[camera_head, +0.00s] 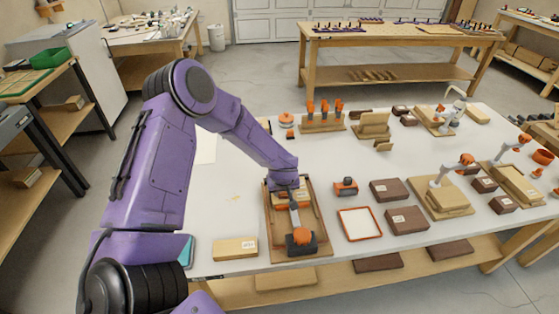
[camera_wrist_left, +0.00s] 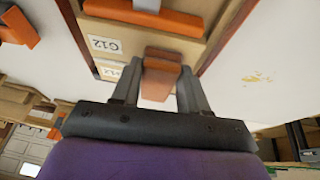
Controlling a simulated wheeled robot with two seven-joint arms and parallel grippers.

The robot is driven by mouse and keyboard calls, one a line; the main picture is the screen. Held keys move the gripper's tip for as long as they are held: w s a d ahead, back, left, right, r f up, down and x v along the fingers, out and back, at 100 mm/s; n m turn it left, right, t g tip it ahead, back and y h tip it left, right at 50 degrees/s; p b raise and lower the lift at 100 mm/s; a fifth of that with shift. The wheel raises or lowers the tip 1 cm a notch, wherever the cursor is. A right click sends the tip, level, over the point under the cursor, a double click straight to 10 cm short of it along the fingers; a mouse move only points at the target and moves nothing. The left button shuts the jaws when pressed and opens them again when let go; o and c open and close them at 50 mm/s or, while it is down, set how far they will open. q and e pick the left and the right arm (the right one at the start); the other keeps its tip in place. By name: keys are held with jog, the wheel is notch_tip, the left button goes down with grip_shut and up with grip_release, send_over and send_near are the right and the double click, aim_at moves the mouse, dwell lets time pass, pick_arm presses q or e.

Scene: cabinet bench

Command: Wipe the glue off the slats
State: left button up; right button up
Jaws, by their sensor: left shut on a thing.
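My left gripper (camera_head: 284,186) is over the far end of a wooden tray (camera_head: 326,240) on the white bench. In the left wrist view the gripper (camera_wrist_left: 157,92) is shut on an orange block (camera_wrist_left: 163,68), with a paler part below it. Light wooden slats with white labels (camera_wrist_left: 106,44) lie just beyond the block; one label reads G12. A clamp with an orange knob (camera_head: 301,236) and grey bar lies along the tray. The arm and gripper hide part of the tray, and I cannot make out glue on the slats. My right gripper is not in view.
A yellowish smear (camera_head: 233,197) marks the bench top left of the tray. A labelled wooden block (camera_head: 235,249) lies at the front left. An orange-rimmed square (camera_head: 360,223), brown blocks (camera_head: 407,219) and a clamped wooden stack (camera_head: 450,198) stand to the right.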

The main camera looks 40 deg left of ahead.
aim_at(274, 198)
pick_arm(q)
jog(key=shift+w+d, duration=0.5)
jog(key=shift+w, duration=0.05)
jog(key=shift+w+d+p, duration=0.9)
jog(key=shift+w+d, duration=0.3)
jog(key=shift+w, duration=0.2)
jog(key=shift+w+d+f, duration=0.1)
jog(key=shift+w+d, duration=0.8)
jog(key=shift+w, duration=0.1)
jog(key=shift+s+a, duration=0.1)
jog(key=shift+s, duration=0.05)
jog(key=shift+s+a+p, duration=0.55)
jog(key=shift+s+p, duration=0.05)
jog(key=shift+p, duration=0.1)
jog(key=shift+s+a+p, duration=0.35)
jog(key=shift+s+a, duration=0.45)
jog(key=shift+s, duration=0.2)
jog(key=shift+s+a+p, duration=0.7)
jog(key=shift+s+a, duration=0.4)
jog(key=shift+s, duration=0.1)
jog(key=shift+s+a+p, duration=0.35)
jog(key=shift+s+a, duration=0.6)
jog(key=shift+s, duration=0.25)
